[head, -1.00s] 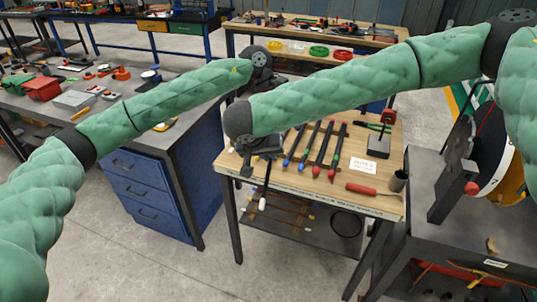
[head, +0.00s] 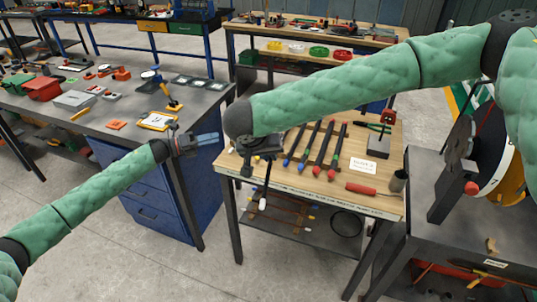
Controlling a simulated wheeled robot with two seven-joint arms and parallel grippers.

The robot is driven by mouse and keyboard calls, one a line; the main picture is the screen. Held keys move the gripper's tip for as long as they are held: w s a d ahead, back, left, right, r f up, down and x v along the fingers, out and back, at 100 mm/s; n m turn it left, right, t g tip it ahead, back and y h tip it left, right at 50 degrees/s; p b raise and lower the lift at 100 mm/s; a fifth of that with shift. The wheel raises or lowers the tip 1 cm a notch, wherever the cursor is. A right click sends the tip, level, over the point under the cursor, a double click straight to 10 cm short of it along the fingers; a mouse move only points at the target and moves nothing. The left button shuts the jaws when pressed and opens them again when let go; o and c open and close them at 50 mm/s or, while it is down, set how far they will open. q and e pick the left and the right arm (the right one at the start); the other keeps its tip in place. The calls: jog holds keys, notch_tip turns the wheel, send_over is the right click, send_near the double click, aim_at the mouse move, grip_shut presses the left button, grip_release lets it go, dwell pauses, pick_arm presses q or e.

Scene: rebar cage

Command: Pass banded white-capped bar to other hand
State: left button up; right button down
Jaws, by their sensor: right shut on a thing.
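My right gripper (head: 252,168) is at the left front edge of the wooden bench, partly hidden under its own wrist. It is shut on a dark bar (head: 265,186) that hangs down in front of the bench edge. The bar's lower end has a white cap (head: 262,204); its upper part and any bands are hidden or too small to make out. My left gripper (head: 207,139) is left of the right one, apart from it and from the bar, in front of the blue drawer cabinet. Its fingers point right; their gap is too small to judge.
Several bars with coloured caps lie on the wooden bench (head: 391,206), with a red-handled screwdriver (head: 374,190), a white card (head: 362,166) and a dark cup (head: 398,180). A lower shelf (head: 310,232) is below. A grey workbench (head: 130,98) stands left.

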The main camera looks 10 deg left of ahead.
pick_arm(q)
jog(key=s+a+f+n+t+y, duration=0.2)
jog(key=a+f+n, duration=0.3)
jog(key=f, duration=0.5)
jog(key=s+a+f+n+t+y, duration=0.25)
jog(key=f+n, duration=0.35)
jog(key=f, duration=0.5)
jog(key=s+d+f+n+y, duration=0.2)
jog(key=s+f+n+y, duration=0.3)
jog(key=f, duration=0.6)
jog(key=s+d+f+n+y, duration=0.2)
jog(key=s+f+n, duration=0.45)
jog(key=f, duration=0.45)
jog(key=s+d+f+n+g+y, duration=0.2)
jog(key=s+d+f+n, duration=0.15)
jog(key=s+f, duration=0.5)
jog(key=s+d+f+n+g+y, duration=0.25)
jog(key=s+f+n, duration=0.35)
jog(key=s, duration=0.4)
jog(key=s+d+f+n+g, duration=0.2)
jog(key=s+d+f+g, duration=0.1)
jog(key=s, duration=0.8)
jog(key=s+d+f+n+g, duration=0.2)
jog(key=s+f, duration=0.4)
jog(key=s, duration=0.4)
jog(key=shift+s+d+g, duration=0.4)
jog(key=shift+d, duration=0.2)
